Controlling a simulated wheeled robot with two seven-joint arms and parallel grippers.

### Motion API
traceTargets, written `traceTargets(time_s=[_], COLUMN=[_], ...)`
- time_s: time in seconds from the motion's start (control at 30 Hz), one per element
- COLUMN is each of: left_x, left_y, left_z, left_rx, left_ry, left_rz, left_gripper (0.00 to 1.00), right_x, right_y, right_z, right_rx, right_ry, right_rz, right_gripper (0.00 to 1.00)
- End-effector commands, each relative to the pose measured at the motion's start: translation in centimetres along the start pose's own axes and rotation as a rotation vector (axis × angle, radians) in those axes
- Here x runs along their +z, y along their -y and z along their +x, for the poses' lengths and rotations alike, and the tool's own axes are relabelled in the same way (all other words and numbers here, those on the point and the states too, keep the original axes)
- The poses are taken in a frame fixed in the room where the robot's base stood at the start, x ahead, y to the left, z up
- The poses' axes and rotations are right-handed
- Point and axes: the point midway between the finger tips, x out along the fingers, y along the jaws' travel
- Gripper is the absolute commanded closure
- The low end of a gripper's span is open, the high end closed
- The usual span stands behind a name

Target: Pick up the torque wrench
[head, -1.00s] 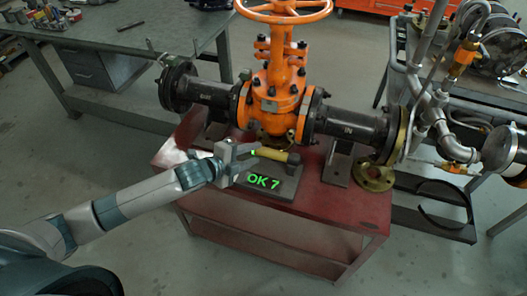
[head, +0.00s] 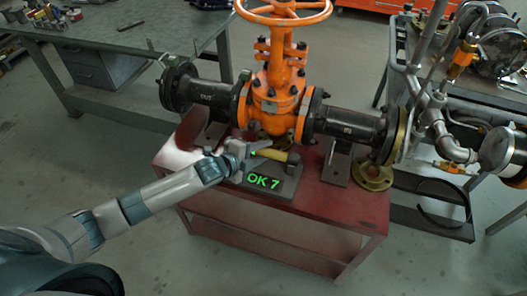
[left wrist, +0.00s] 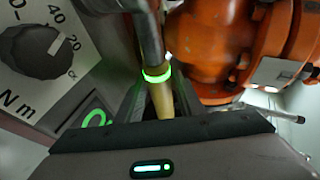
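The torque wrench (head: 275,155) has a yellow handle and lies on a dark grey block with a green "OK 7" display (head: 263,182), in front of the orange valve. In the left wrist view its yellow handle (left wrist: 164,104), green lit ring and grey shaft run upward from my palm. My left gripper (head: 257,151) is at the handle's left end. Dark fingers show on either side of the handle in the left wrist view and look open around it; contact cannot be told. The handle's near end is hidden behind the palm. My right gripper is not in view.
The orange gate valve (head: 275,95) with black flanged pipes stands on the red table (head: 330,200) just behind the wrench. A dial marked in N m (left wrist: 35,50) is close at left in the wrist view. A grey workbench (head: 130,38) stands behind at left.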

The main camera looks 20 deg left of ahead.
Motion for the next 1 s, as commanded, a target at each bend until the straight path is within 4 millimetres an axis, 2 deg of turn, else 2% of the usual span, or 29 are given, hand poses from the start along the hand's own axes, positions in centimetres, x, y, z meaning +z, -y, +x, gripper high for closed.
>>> traceTargets(time_s=[0.1,0.23,0.77,1.0], left_x=[0.0,0.0,-0.1,-0.4], left_y=[0.0,0.0,0.7,2.4], left_z=[0.0,0.0,-0.2,-1.0], left_rx=[0.000,0.000,-0.006,-0.008], left_ry=[0.000,0.000,-0.002,-0.002], left_rz=[0.000,0.000,0.001,0.004], left_gripper=[0.68,0.99,1.00,1.00], right_x=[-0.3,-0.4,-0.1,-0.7], right_y=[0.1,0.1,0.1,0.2], right_z=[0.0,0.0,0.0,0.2], right_rx=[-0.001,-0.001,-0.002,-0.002], right_ry=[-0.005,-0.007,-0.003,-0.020], right_rz=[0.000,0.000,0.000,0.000], right_gripper=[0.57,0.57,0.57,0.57])
